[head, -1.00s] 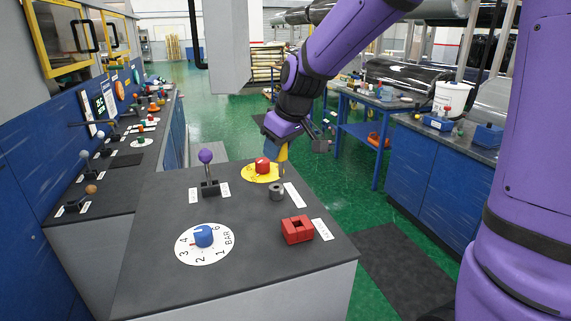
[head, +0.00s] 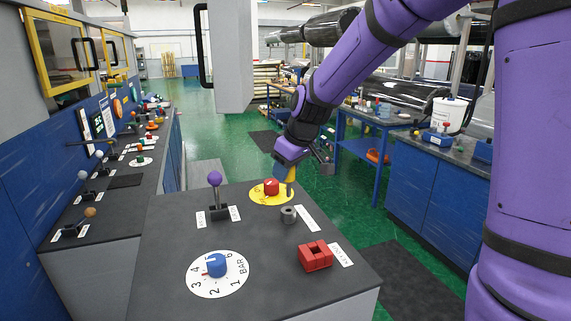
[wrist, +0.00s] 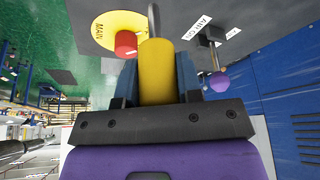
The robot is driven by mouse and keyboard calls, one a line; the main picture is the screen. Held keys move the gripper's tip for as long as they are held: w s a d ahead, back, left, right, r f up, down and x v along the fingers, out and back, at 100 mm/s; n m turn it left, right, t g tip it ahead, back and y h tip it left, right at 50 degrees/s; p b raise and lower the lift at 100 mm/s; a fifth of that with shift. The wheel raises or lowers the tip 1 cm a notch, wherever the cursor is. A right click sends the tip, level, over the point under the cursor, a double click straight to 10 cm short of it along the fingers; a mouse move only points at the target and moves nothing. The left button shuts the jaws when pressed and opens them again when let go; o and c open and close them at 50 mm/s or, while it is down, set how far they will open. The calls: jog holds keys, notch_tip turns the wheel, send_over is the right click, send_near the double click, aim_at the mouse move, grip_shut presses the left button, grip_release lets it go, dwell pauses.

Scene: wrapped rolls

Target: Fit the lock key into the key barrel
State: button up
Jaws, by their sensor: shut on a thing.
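My gripper (head: 288,172) is shut on the lock key, held by its yellow handle (wrist: 155,72) between the two blue fingers. The key's grey metal shaft (wrist: 154,20) points away from the gripper, and downward in the head view. The key barrel (head: 288,214), a short grey cylinder with a dark hole, stands on the dark counter top just below the key in the head view. I cannot tell whether the shaft tip touches it. The barrel is not clearly seen in the wrist view.
A red knob (head: 271,187) on a yellow disc stands close behind the barrel. A purple-ball lever (head: 215,181) is to the left, a blue dial knob (head: 216,265) front left, and a red block (head: 315,256) front right. Bare counter lies between them.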

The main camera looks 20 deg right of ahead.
jog(key=shift+f, duration=2.7)
jog(key=shift+f, duration=0.7)
jog(key=o, duration=1)
jog(key=v, duration=0.9)
jog(key=shift+s+d+r, duration=0.15)
jog(key=shift+r, duration=0.15)
jog(key=shift+s+d+r, duration=0.1)
jog(key=shift+s+r, duration=0.2)
jog(key=shift+r, duration=0.25)
jog(key=s+d+r+m, duration=0.1)
jog(key=s+r+m, duration=0.1)
jog(key=s, duration=0.6)
jog(key=s+d+r+m+t+h, duration=0.1)
jog(key=s+d+r+m, duration=0.1)
jog(key=s, duration=0.7)
jog(key=s+d+r+m+h, duration=0.1)
jog(key=s+d+r+m, duration=0.1)
jog(key=s, duration=0.7)
jog(key=shift+s+r+m+t, duration=0.25)
jog(key=shift+m+t, duration=0.05)
jog(key=shift+m, duration=0.1)
